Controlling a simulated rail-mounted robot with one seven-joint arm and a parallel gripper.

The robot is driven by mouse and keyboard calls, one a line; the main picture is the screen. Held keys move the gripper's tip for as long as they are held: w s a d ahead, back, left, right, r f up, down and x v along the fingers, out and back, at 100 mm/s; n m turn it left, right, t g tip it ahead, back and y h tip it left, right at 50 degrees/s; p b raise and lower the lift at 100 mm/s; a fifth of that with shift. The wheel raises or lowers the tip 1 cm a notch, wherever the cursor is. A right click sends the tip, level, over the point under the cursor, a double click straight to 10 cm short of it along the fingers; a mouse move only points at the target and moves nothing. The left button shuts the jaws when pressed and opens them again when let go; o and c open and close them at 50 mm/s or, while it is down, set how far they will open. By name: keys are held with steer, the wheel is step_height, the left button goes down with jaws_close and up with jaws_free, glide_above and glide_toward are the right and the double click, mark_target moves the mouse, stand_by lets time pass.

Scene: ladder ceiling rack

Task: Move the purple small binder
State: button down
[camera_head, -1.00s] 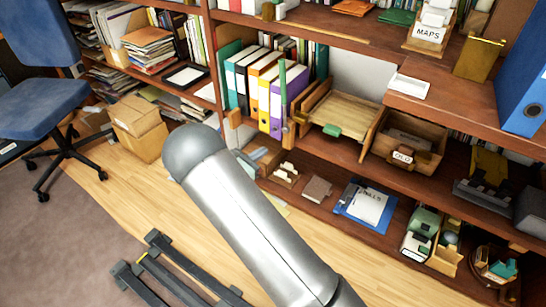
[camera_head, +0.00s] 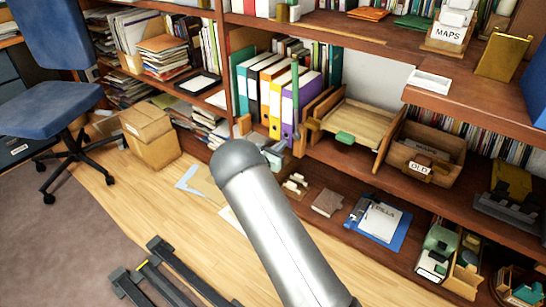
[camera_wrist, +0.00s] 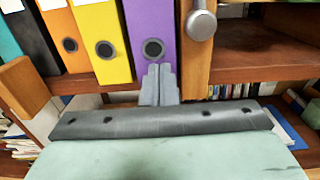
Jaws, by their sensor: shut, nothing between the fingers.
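The purple binder (camera_head: 309,92) stands upright at the right end of a row of binders on the middle shelf. A green rod stands partly in front of it in the head view. In the wrist view, the lower spine of the purple binder (camera_wrist: 150,30), with its dark ring hole, is straight ahead. My gripper (camera_wrist: 158,68) is shut and empty, its fingertips just in front of the lower spine and overlapping it in the picture. I cannot tell whether they touch it. My arm mostly hides the gripper in the head view.
A yellow binder (camera_wrist: 100,40) stands left of the purple one, then orange and darker ones. A wooden piece with a round grey knob (camera_wrist: 201,24) is close on the right. A wooden tray (camera_head: 360,122) sits further right.

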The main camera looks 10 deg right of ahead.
mark_target(291, 137)
steer(key=shift+w+d, duration=0.35)
steer(key=shift+w, duration=0.05)
steer(key=x, duration=0.5)
steer(key=shift+w+d+b, duration=0.25)
steer(key=shift+b, duration=0.1)
